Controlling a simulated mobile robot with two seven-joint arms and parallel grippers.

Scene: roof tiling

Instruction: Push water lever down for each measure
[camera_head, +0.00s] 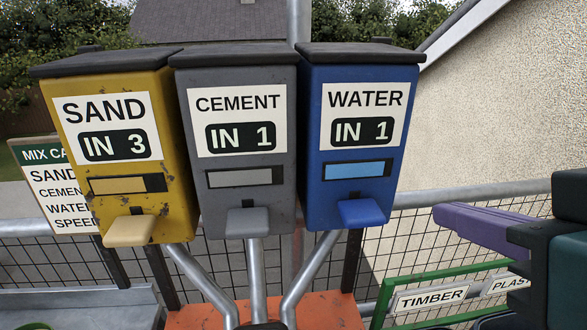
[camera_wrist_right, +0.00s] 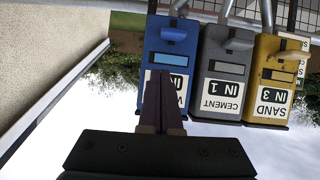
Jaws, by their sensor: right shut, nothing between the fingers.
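The blue water dispenser (camera_head: 312,200) is the right one of three hoppers and reads WATER IN 1. Its blue lever (camera_head: 362,212) sticks out at the bottom front. My right gripper (camera_head: 440,213), with purple fingers, is shut and empty, to the right of the lever and apart from it. In the right wrist view, which is upside down, the shut fingers (camera_wrist_right: 160,80) overlap the water dispenser's label, and the blue lever (camera_wrist_right: 173,36) shows clear of them. My left gripper is not in view.
The grey cement dispenser (camera_head: 240,180) and yellow sand dispenser (camera_head: 180,200) stand to the left, each with its own lever. A mix card (camera_head: 45,175) is partly hidden behind sand. A green rack with a TIMBER sign (camera_head: 430,298) lies below my right gripper. Mesh fencing runs behind.

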